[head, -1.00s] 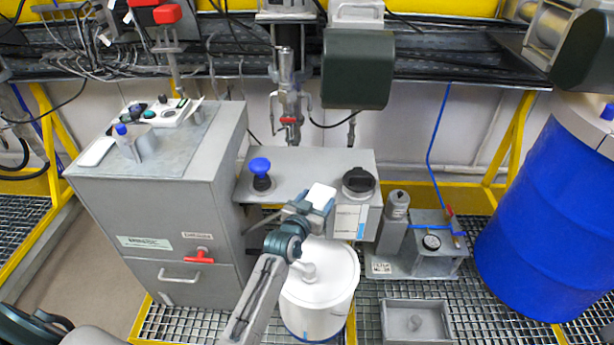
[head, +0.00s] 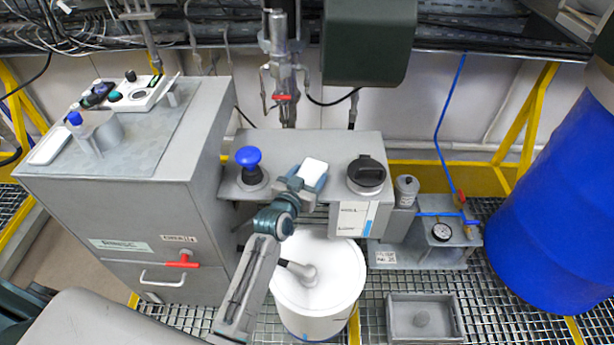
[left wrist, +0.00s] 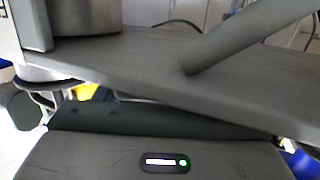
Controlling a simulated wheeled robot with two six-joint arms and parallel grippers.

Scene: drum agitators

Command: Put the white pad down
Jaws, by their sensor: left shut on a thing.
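The white pad (head: 313,172) is a small white block in the head view. My left gripper (head: 304,181) is shut on it. Pad and gripper appear over the top of the low grey box (head: 320,147), between the blue mushroom knob (head: 248,160) and the black rotary knob (head: 367,172). I cannot tell whether the pad touches the box top. The fingers partly hide the pad's lower side. The left wrist view shows grey surfaces and a small panel with a green light, but no pad that I can make out. My right gripper is not in view.
A white drum (head: 322,268) stands below my left forearm. A tall grey cabinet (head: 150,215) is at the left, with a flat white piece (head: 49,146) on top. A dark box (head: 367,45) hangs above. A gauge unit (head: 440,240) and a blue drum (head: 550,210) are at the right.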

